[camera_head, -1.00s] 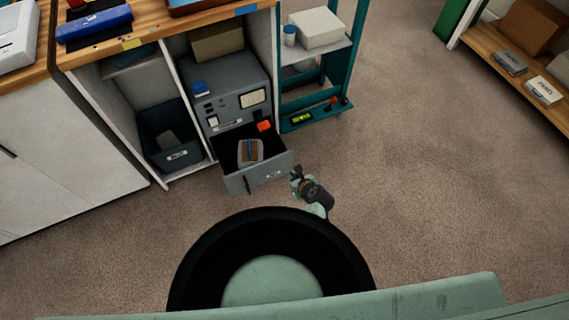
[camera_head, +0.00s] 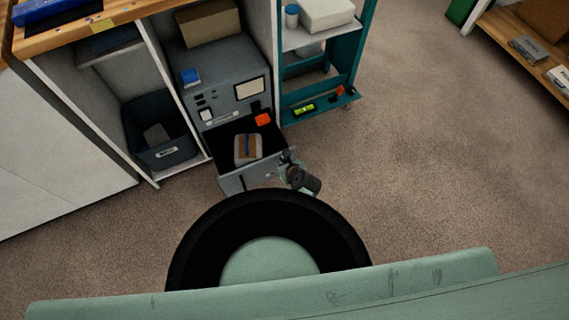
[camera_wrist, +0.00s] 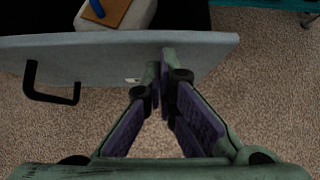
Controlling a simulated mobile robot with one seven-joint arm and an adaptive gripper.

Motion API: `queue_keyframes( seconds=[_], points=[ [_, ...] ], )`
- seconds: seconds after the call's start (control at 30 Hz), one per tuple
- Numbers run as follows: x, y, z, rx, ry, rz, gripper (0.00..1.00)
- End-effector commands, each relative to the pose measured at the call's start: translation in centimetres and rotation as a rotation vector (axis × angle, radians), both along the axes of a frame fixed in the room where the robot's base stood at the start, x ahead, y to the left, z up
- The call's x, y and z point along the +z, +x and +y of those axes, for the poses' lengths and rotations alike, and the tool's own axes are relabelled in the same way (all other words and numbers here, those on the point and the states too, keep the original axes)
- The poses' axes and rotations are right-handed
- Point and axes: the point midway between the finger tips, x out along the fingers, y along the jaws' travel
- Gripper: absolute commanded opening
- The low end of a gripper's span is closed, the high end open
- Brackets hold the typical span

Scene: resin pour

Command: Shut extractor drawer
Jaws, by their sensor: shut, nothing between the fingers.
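The extractor drawer (camera_head: 232,183) is the open grey drawer at the bottom of the grey extractor cabinet (camera_head: 225,85). A light block with a brown and blue top (camera_head: 248,149) lies inside it. In the wrist view the drawer's front panel (camera_wrist: 90,60) spans the upper left, with a black handle (camera_wrist: 52,97) at its left. My gripper (camera_head: 285,158) is at the right end of the drawer front. In the wrist view my gripper (camera_wrist: 160,72) is shut and empty, its tips at the panel near its right end. I cannot tell whether they touch it.
A dark bin (camera_head: 160,135) sits in the compartment left of the extractor. A teal cart (camera_head: 345,70) stands to the right. A wooden shelf (camera_head: 520,70) is at the far right. Carpet (camera_head: 420,160) is open between the cart, the shelf and me.

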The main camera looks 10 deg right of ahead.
Motion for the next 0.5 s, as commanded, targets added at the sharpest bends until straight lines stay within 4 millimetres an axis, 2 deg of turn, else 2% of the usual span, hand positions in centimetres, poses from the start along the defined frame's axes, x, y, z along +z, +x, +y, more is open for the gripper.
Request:
queue_keyframes(
  seconds=[0.37, 0.5],
  points=[
    [0.0, 0.1, 0.1, 0.000, 0.000, 0.000, 0.00],
    [0.2, 1.8, 0.6, -0.001, 0.003, -0.002, 0.00]
  ],
)
